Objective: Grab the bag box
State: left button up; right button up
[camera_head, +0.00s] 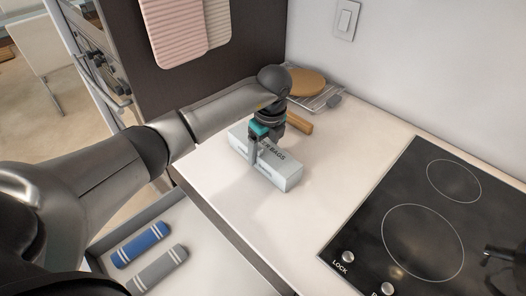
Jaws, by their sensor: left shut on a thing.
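The bag box (283,174) is a pale grey-white box with dark lettering that reads "BAGS" on its top. It lies on the white countertop, left of the cooktop. My left gripper (256,156) points down over the box and is shut on it, with a finger showing against its near side. The far finger is hidden. I cannot tell whether the box is lifted off the counter. A dark gripper part at the right edge (503,262), over the cooktop, belongs to my right arm; its jaws are not clear.
The black cooktop (400,165) fills the right. A wire rack (326,99) with a round wooden board (304,82) and a wooden handle (299,122) lie behind the box. An open drawer (205,262) below the counter holds blue (140,244) and grey (158,268) rolled cloths.

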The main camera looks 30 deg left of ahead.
aim_at(263, 147)
pick_arm(q)
notch_tip(263, 147, up, 20)
jog(key=p, duration=0.3)
